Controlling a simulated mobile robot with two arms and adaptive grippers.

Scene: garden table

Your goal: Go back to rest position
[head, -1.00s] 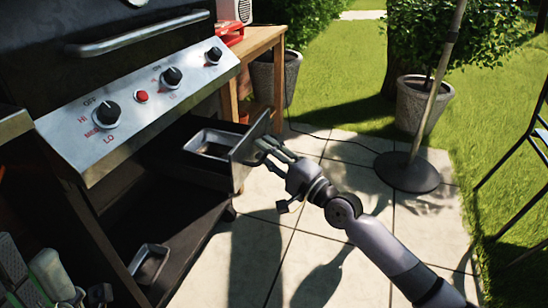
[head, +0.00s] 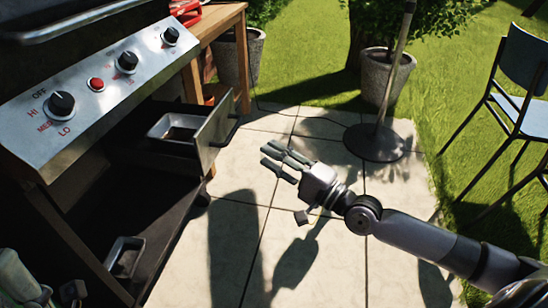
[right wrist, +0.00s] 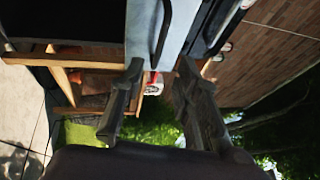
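My right gripper (head: 282,162) is in the middle of the head view, to the right of the grill's drawer front (head: 216,132) and apart from it. In the right wrist view its two fingers (right wrist: 158,100) stand apart with nothing between them. The drawer is pulled out and has a metal tray (head: 160,131) in it. Grey parts that look like my left gripper (head: 72,291) show at the bottom left corner of the head view. They are cut off and dark, so its fingers cannot be made out.
The grill's control panel (head: 92,88) with black knobs is at the left. A small metal pan (head: 124,258) lies on the lower shelf. A wooden side table (head: 214,30), a potted plant (head: 388,76), an umbrella base (head: 376,143) and a chair (head: 524,75) stand around the open paving (head: 285,190).

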